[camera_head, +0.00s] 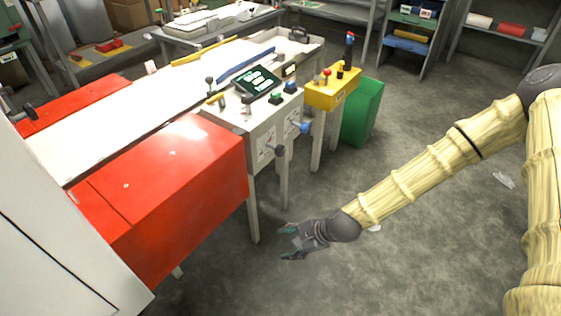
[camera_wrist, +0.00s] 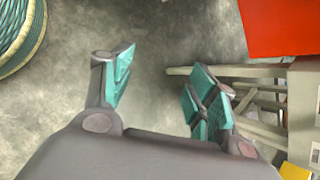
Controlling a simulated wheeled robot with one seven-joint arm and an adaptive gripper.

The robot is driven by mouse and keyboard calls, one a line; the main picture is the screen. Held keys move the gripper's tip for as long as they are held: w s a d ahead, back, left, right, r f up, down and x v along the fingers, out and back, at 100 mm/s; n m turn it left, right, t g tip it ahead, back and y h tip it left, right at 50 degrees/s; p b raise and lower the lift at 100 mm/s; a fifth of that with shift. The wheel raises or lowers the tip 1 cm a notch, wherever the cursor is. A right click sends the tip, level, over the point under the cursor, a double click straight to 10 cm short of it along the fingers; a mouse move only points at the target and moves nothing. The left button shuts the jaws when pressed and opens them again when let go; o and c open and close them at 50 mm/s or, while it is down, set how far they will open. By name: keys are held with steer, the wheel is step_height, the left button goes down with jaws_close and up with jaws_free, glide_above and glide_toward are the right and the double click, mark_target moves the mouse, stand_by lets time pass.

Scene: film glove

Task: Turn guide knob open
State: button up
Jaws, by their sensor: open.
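A grey control box (camera_head: 262,122) on legs carries two knobs on its front face. One is a black knob (camera_head: 279,150) and the other a blue knob (camera_head: 304,128). I cannot tell which is the guide knob. My gripper (camera_head: 286,243) is open and empty, low over the floor in front of the machine, below and apart from both knobs. In the wrist view my gripper (camera_wrist: 160,88) shows its teal finger pads spread over bare floor. Neither knob can be made out in that view.
A red housing (camera_head: 175,190) stands left of the control box. A yellow control box (camera_head: 332,93) and a green bin (camera_head: 362,112) stand to its right. Machine legs (camera_wrist: 255,97) and a cable coil (camera_wrist: 18,35) show in the wrist view. The floor (camera_head: 420,240) is mostly clear.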

steer(key=w+r+m+t+y+b, duration=0.2)
steer(key=w+r+m+b, duration=0.35)
steer(key=w, duration=0.65)
steer(key=m+t+y+b, duration=0.2)
steer(key=m+t+b, duration=0.1)
steer(key=m, duration=0.2)
glide_toward(283, 150)
steer(key=b+x, duration=0.2)
steer(key=x, duration=0.9)
steer(key=shift+w, duration=0.1)
steer(key=shift+n, duration=0.25)
steer(key=c, duration=1)
